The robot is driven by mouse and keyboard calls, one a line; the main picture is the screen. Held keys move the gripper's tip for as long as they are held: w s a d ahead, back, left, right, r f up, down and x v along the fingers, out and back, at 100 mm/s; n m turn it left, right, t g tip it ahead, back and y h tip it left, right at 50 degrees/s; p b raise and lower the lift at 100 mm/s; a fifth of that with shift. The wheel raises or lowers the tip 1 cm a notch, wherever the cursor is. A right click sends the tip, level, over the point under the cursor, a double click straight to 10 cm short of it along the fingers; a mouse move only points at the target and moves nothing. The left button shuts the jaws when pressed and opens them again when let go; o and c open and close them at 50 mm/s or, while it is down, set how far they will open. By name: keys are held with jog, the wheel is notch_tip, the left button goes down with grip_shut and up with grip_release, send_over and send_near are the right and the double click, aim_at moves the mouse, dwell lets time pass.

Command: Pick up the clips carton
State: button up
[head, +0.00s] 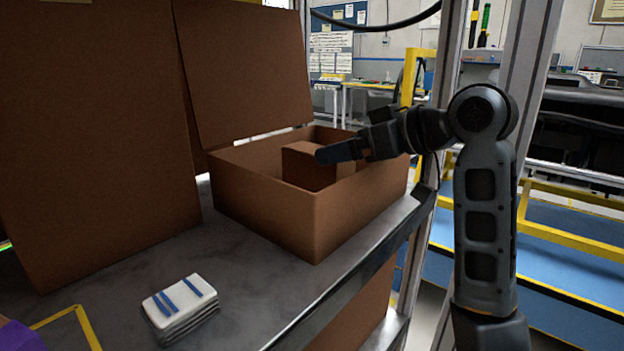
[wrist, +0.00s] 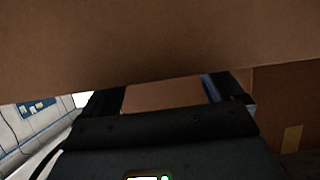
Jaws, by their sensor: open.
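A small brown carton (head: 303,170), which I take to be the clips carton, stands inside a larger open brown box (head: 265,212) on the metal shelf. No label can be read on it. My gripper (head: 328,155) reaches in from the right, with its fingers at the top of the small carton. In the wrist view my gripper (wrist: 164,88) has its two dark fingers apart, with a brown face (wrist: 160,97) showing between them. I cannot tell whether the fingers touch the carton. The carton's lower part is hidden by the box wall.
A tall brown box (head: 90,130) stands at the left, and a raised brown panel (head: 243,70) rises behind the open box. A white stack with blue bands (head: 180,303) lies on the grey shelf (head: 245,285). A metal post (head: 520,100) stands close behind my arm.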

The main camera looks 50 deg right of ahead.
aim_at(317, 176)
jog(key=x, duration=0.5)
jog(key=shift+w+a, duration=0.1)
jog(key=shift+w, duration=0.25)
jog(key=shift+c, duration=0.2)
grip_shut()
dwell(0.4)
